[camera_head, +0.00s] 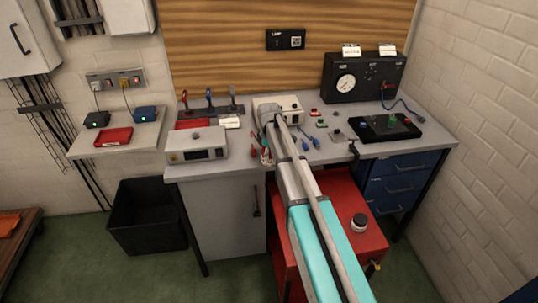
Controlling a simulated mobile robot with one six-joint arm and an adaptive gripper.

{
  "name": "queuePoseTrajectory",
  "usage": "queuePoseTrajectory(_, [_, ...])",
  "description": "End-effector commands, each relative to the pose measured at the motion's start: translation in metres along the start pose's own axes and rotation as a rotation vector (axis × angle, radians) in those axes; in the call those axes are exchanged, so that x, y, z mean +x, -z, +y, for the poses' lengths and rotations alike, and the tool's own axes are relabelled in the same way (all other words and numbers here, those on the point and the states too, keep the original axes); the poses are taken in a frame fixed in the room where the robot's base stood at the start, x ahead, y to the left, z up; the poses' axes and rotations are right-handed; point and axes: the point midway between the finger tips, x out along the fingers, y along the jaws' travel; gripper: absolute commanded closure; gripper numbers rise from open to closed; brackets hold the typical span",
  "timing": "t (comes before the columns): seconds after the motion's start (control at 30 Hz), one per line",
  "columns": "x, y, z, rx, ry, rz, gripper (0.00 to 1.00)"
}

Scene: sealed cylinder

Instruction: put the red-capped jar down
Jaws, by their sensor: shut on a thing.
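My arm reaches from the lower right up over the grey workbench (330,156). My gripper (262,150) is low over the bench's front part, just right of the white instrument box. It is shut; small red parts show around its fingers. They may belong to the red-capped jar, but they are too small to tell apart from the gripper. The jar's body cannot be made out, and whether it touches the bench cannot be told.
A white instrument box (196,146) stands left of my gripper, with upright levers (210,98) behind. A cream device (290,106) is behind my wrist. Small parts, blue plugs (308,142) and a black board (385,128) lie right. A red cabinet (345,195) stands below the bench.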

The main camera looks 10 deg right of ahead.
Motion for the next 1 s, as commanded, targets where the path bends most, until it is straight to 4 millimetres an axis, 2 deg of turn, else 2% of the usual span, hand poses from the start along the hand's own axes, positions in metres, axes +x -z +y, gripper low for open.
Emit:
queuePoseTrajectory(0.47, [-0.036,0.000,0.000,0.000,0.000,0.000,0.69])
queuePoseTrajectory(1.0, [-0.098,-0.026,-0.054,0.000,0.000,0.000,0.69])
